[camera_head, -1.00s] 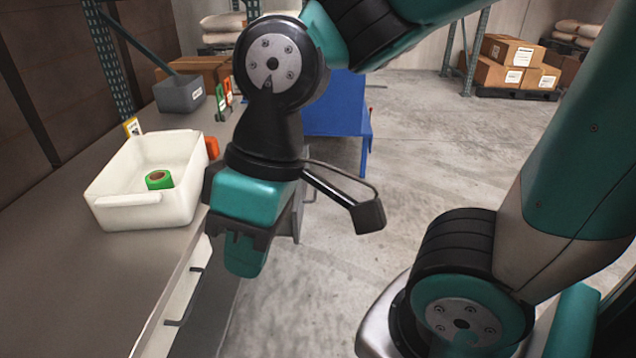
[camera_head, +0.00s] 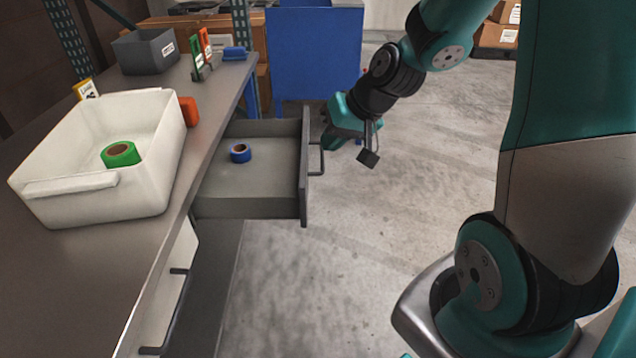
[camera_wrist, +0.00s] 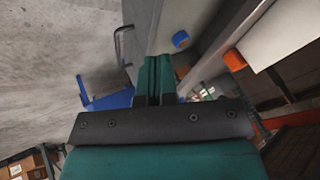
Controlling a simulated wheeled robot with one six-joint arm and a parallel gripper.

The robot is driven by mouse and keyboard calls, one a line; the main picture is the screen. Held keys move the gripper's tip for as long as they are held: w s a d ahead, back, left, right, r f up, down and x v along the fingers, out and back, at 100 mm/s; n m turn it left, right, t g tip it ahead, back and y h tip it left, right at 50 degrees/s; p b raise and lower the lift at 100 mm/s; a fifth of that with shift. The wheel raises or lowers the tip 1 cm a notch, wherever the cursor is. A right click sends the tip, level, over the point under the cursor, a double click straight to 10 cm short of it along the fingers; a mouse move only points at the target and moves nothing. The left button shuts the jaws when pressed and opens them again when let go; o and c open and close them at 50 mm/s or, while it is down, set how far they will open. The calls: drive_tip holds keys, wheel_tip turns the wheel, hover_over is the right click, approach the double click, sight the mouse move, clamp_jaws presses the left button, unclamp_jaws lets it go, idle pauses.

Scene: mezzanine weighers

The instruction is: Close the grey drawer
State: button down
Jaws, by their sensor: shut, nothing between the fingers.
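The grey drawer (camera_head: 270,182) stands pulled out from under the bench, to the right of it in the head view. A roll of blue tape (camera_head: 240,153) lies inside it, and the tape also shows in the wrist view (camera_wrist: 181,40). The drawer's dark bar handle (camera_head: 318,160) is on its outer face; the wrist view shows this handle too (camera_wrist: 121,46). My gripper (camera_head: 330,144) is shut and empty, close to the handle on the drawer's outer side. Its fingers (camera_wrist: 155,72) are together in the wrist view. I cannot tell whether they touch the drawer.
A white bin (camera_head: 65,186) with green tape (camera_head: 120,154) stands on the bench (camera_head: 60,290). A grey box (camera_head: 145,52) and an orange block (camera_head: 189,111) are on the bench too. A blue panel (camera_head: 315,55) stands behind the drawer. Open floor lies to the right.

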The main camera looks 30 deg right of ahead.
drive_tip(key=w+d+f+m+t+h+b, duration=0.1)
drive_tip(key=d+f+m, duration=0.2)
drive_tip(key=d+f, duration=0.4)
drive_tip(key=w+a+f+b, duration=0.2)
drive_tip(key=w+a+f, duration=0.2)
drive_tip(key=w+f, duration=0.2)
drive_tip(key=shift+w+a, duration=0.25)
drive_tip(key=shift+w, duration=0.75)
drive_tip(key=shift+f, duration=0.1)
